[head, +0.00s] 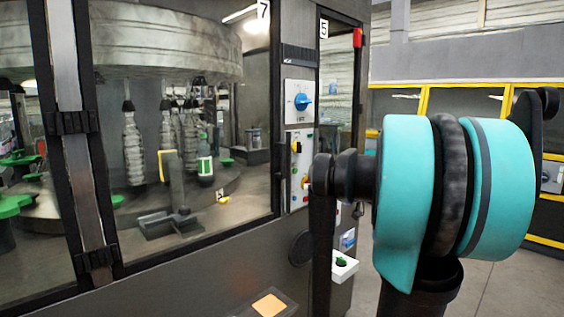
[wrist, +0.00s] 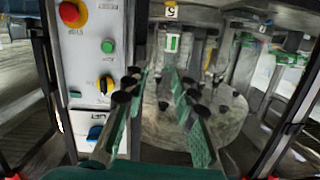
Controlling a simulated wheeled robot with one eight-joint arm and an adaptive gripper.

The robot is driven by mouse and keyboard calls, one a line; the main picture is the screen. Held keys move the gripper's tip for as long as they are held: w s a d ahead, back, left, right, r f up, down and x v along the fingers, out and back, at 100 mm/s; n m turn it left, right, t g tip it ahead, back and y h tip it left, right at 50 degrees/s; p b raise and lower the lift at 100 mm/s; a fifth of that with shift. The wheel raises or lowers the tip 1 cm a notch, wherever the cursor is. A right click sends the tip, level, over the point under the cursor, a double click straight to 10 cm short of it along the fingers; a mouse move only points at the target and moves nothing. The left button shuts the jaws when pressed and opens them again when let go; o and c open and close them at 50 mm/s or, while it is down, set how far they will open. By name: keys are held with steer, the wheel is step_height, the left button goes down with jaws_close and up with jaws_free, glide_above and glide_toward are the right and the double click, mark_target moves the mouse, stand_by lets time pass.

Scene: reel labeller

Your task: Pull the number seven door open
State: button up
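The number seven door (head: 248,212) is a large window in a dark frame, with a "7" label (head: 263,10) at its top right corner. It stands shut, as far as I can tell. In the wrist view, which shows the scene upside down, its dark frame edge (wrist: 141,35) runs beside the control panel. My gripper (wrist: 160,76) is open, its two green-padded fingers apart with nothing visible between them. It faces the door window close to that edge; I cannot tell whether it touches. I make out no door handle. The head view does not show my fingers, only my teal arm.
A control panel (head: 301,165) with a blue switch (head: 302,102) is right of the door; it also shows in the wrist view (wrist: 88,50). A door labelled "5" (head: 324,29) lies beyond. A small white box (head: 343,266) juts out low. Floor at right looks clear.

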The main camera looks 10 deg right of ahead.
steer(key=t, duration=0.2)
glide_toward(285, 158)
steer(key=shift+n, duration=0.3)
steer(key=x, duration=0.8)
steer(key=shift+a, duration=0.1)
jaws_close()
